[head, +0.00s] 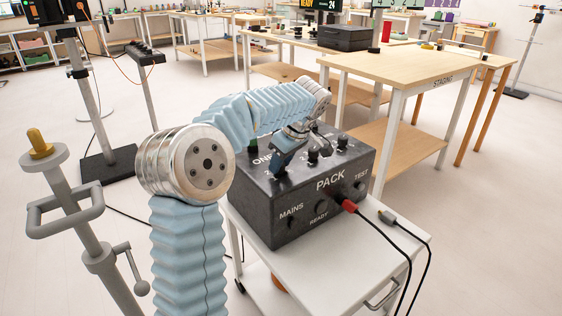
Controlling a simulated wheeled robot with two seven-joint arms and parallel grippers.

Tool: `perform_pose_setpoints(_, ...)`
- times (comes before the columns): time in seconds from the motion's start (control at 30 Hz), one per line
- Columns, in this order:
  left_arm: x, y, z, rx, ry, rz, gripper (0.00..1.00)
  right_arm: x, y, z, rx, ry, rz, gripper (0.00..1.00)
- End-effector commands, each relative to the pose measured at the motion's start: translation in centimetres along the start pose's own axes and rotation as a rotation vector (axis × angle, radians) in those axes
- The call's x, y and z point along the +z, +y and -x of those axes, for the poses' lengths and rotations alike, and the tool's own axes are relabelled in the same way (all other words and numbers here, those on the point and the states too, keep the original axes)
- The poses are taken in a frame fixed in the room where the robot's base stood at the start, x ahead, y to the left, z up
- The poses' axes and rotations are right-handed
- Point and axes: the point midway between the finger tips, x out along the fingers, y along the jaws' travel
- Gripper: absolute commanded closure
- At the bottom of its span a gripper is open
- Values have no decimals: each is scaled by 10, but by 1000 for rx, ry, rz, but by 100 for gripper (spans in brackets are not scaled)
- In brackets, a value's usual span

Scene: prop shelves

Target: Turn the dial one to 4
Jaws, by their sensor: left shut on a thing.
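The black PACK box (268,218) stands on a white cart, with its labelled sloping top facing me. My left gripper (278,167) reaches down onto the top of the box, beside the partly covered "ONE" label, and is shut on dial one. The fingers and wrist hide most of that dial, so I cannot read its setting. Other small black knobs (313,157) stand to the right of the gripper. My right gripper is not in view.
The white cart top (310,275) has free room in front of the box. A red plug (349,205) sits in the front of the box, and a loose grey plug (387,217) lies on the cart. A wooden STAGING table (420,68) stands behind; a grey stand (75,215) is at left.

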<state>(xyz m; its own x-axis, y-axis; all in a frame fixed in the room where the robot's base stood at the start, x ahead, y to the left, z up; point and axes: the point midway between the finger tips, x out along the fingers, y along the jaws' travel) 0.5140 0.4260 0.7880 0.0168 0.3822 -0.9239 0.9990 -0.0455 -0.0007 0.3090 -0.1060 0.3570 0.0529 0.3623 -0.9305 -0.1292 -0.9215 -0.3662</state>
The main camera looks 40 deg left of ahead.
Motion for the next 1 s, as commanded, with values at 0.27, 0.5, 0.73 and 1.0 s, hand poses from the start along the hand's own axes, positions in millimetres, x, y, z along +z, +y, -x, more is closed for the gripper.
perform_pose_setpoints(0.27, 0, -1, -1, 57, 1, -130, 98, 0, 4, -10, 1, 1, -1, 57)
perform_pose_setpoints(0.5, 0, -3, -1, 139, 2, -327, 98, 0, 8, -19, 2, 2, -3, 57)
perform_pose_setpoints(0.73, -1, -4, -1, 223, 1, -529, 98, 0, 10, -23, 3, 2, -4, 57)
perform_pose_setpoints(1.0, -2, -5, 0, 308, 1, -736, 98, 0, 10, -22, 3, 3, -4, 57)
